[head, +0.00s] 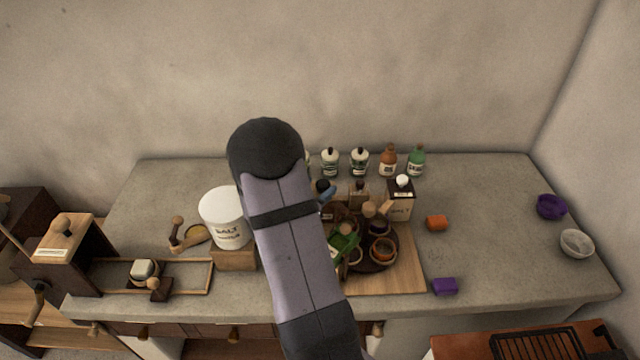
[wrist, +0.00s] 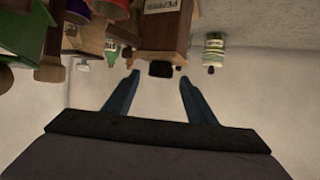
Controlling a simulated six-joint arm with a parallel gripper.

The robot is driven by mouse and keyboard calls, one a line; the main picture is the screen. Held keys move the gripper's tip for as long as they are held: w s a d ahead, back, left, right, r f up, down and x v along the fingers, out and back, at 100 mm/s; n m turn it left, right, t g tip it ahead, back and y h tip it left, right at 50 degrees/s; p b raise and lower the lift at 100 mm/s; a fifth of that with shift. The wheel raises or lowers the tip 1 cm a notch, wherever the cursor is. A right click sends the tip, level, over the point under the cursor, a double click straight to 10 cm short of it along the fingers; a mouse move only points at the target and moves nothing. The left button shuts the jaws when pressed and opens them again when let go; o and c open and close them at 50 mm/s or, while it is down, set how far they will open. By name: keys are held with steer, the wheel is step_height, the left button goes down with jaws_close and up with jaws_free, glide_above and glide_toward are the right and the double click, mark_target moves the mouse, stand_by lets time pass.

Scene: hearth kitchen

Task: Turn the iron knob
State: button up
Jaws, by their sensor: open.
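A small black knob (wrist: 161,69), which looks like the iron knob, sits on the end of a brown wooden pepper container (wrist: 162,38) in the wrist view, where things appear upside down. My gripper (wrist: 157,79) is open, with its two blue fingers spread and the knob showing between their tips. I cannot tell how much depth lies between fingertips and knob. Nothing is held. In the head view my arm hides much of the crowded area, and a blue part of my gripper (head: 327,195) shows at its right side.
A white salt tub (head: 225,217) stands left of my arm. Several bottles (head: 388,160) line the back. A dark round tray (head: 372,266) with jars and a green item (head: 342,243) sits close right.

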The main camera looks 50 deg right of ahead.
steer(key=shift+x, duration=1.05)
steer(key=c, duration=1)
steer(key=shift+c, duration=0.2)
steer(key=shift+w+r+p, duration=0.1)
steer(key=shift+p, duration=0.3)
steer(key=shift+w+r+m+g+h+p, duration=0.15)
steer(key=shift+m+g+p, duration=0.2)
steer(key=shift+m+g, duration=0.2)
steer(key=shift+w+f+m+g+h+p, duration=0.15)
steer(key=shift+m+g+p, duration=0.15)
steer(key=shift+m+g, duration=0.25)
steer(key=shift+s+m+g, duration=0.1)
steer(key=shift+m+g, duration=0.3)
steer(key=shift+g, duration=0.3)
